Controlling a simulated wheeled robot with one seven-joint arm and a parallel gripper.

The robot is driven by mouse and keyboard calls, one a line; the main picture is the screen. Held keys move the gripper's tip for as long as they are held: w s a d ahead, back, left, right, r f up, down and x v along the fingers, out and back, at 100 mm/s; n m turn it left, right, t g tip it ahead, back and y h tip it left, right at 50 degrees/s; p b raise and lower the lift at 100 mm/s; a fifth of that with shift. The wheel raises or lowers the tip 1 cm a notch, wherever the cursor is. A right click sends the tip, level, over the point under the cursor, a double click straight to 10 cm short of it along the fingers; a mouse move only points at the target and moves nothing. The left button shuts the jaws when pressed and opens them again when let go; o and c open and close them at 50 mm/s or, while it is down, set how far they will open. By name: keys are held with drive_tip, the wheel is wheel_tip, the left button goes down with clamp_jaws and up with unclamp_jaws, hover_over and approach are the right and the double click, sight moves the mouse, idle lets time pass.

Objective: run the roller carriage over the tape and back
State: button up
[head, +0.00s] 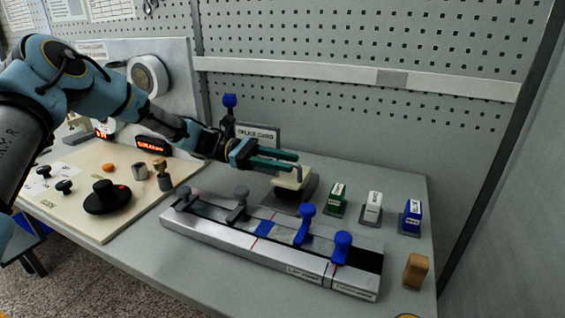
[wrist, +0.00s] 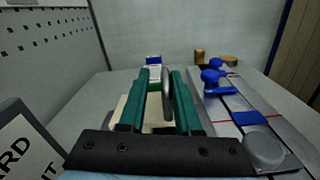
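A long silver rail (head: 220,240) with a dark channel lies along the front of the table. Two grey-knobbed pieces (head: 240,195) stand at its left part and two blue-knobbed pieces (head: 305,220) at its right; which is the roller carriage I cannot tell. A blue patch, perhaps the tape, lies by a red line in the wrist view (wrist: 248,118). My gripper (head: 297,161) is behind the rail, above a cream block (head: 290,182) on a dark base. Its green fingers (wrist: 162,90) are apart, with a grey upright bar (wrist: 168,95) between them in the picture; contact is unclear.
Green, white and blue labelled holders (head: 373,207) stand right of the cream block, with a wooden block (head: 416,270) near the right edge. A cream board (head: 80,213) with knobs and a black dial is at left. A pegboard wall (head: 370,40) closes the back.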

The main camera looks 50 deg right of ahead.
drive_tip(key=shift+o, duration=0.8)
drive_tip(key=shift+a, duration=0.1)
wheel_tip(320, 180, up, 10)
drive_tip(key=shift+b, duration=1)
